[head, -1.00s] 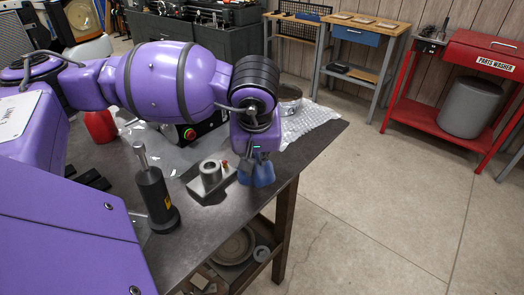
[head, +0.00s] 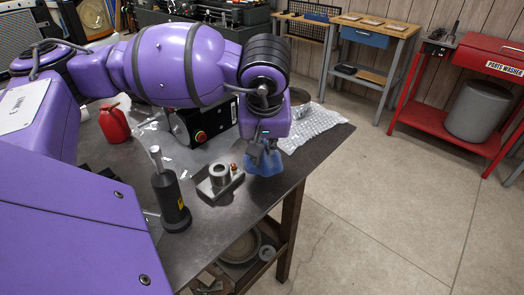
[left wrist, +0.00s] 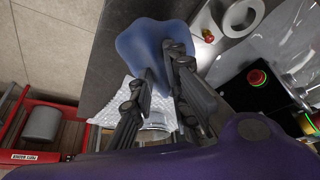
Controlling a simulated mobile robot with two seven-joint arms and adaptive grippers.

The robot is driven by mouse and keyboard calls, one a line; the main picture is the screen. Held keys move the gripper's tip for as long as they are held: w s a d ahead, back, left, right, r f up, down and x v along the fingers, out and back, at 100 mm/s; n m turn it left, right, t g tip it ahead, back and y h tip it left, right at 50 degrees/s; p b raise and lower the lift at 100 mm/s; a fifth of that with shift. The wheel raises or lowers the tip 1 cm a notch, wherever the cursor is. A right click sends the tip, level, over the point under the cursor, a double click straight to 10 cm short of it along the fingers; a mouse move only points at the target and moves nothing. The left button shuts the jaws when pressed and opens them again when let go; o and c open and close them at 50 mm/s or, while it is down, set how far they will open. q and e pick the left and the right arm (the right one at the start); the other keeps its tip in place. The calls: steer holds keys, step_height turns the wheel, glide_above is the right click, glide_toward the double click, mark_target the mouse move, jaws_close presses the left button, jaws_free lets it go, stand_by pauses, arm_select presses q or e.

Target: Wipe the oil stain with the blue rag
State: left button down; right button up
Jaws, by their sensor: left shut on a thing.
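The blue rag (head: 266,163) hangs from my left gripper (head: 265,143) near the right edge of the dark workbench (head: 235,212). In the left wrist view, the gripper (left wrist: 162,72) is shut on the rag (left wrist: 148,40), which spreads out beyond the fingertips. The rag is just right of a metal block with an upright ring (head: 219,178). I cannot tell whether the rag touches the bench top. My right gripper is not in view.
A black cylinder with a metal rod (head: 170,195) stands on the bench. A red bottle (head: 113,122) and a black box with a red button (head: 205,125) are behind it. Bubble wrap (head: 312,125) lies at the back right.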

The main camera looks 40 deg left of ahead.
arm_select(q)
steer(key=shift+r, duration=0.6)
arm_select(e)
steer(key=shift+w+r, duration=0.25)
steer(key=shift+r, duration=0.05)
arm_select(q)
steer(key=shift+r+p, duration=0.7)
steer(key=shift+r, duration=0.85)
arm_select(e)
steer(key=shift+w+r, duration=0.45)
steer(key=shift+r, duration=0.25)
arm_select(q)
steer(key=shift+f, duration=0.1)
